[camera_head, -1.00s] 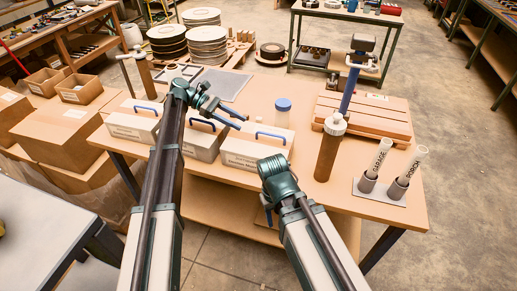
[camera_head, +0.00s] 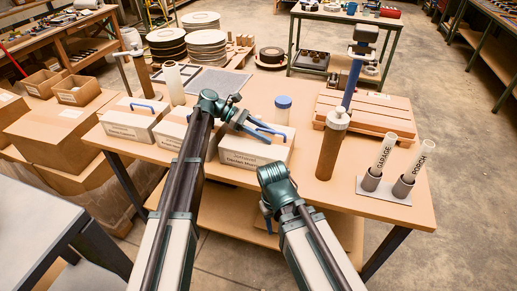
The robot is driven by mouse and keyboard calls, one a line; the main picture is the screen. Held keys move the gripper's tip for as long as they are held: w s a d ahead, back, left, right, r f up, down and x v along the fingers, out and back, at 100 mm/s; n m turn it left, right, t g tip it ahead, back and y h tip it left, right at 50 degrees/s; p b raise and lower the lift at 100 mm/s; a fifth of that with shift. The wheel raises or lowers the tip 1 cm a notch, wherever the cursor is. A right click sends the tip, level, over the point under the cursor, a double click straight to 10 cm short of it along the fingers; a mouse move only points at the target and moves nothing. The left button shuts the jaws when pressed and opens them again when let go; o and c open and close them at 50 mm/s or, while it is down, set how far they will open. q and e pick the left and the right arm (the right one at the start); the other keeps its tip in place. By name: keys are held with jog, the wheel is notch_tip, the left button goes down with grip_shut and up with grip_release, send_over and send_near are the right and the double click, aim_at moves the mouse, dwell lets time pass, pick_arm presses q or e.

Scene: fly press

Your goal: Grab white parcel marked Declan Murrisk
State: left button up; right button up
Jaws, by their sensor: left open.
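Three white box parcels with blue handles stand in a row on the wooden table: a left one (camera_head: 133,122), a middle one (camera_head: 172,131) and a right one (camera_head: 247,153). The right one's label appears to read Declan Murrisk, though it is small and blurred. My left gripper (camera_head: 268,129) is open, its blue fingers over the top of the right parcel, at its handle. I cannot tell whether the fingers are around the handle or just above it. My left forearm partly hides the middle parcel. My right wrist (camera_head: 275,178) is in front of the table edge; its fingers are mostly hidden.
A blue-capped jar (camera_head: 282,109) stands just behind the right parcel. A brown cylinder (camera_head: 328,153) and the fly press (camera_head: 351,80) are to the right. Two tubes marked GARAGE (camera_head: 383,155) and PORCH (camera_head: 415,162) stand in a holder. Cardboard boxes (camera_head: 60,130) are at left.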

pick_arm(q)
jog(key=shift+s+d+f, duration=0.1)
jog(key=shift+d, duration=0.1)
jog(key=shift+c, duration=0.3)
grip_shut()
dwell(1.0)
